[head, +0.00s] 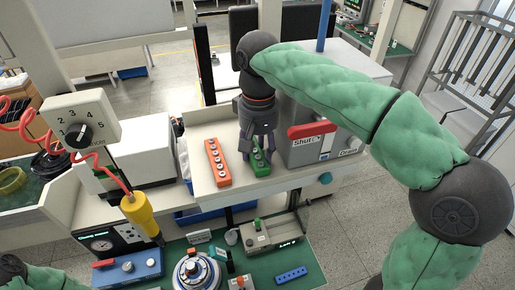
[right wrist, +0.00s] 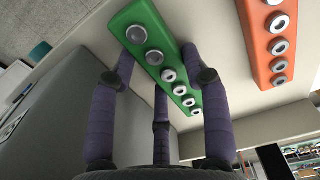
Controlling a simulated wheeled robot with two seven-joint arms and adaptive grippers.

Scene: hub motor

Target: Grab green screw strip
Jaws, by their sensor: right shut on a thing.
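The green screw strip (head: 260,158) lies on the white shelf, with a row of several round screws along its top. It also shows in the right wrist view (right wrist: 150,48), running between the fingers. My right gripper (head: 258,148) comes down from above and is shut on the green strip, with fingers on both its long sides; the wrist view shows the purple fingers (right wrist: 165,85) around it. Whether the strip is off the shelf cannot be told. At the lower left edge of the head view, part of my left arm shows, but its gripper does not.
An orange screw strip (head: 217,163) lies just left of the green one. A grey box with a red handle (head: 313,130) stands close on the right. Below are a blue strip (head: 291,274), a round motor part (head: 196,272) and a yellow hanging screwdriver (head: 139,213).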

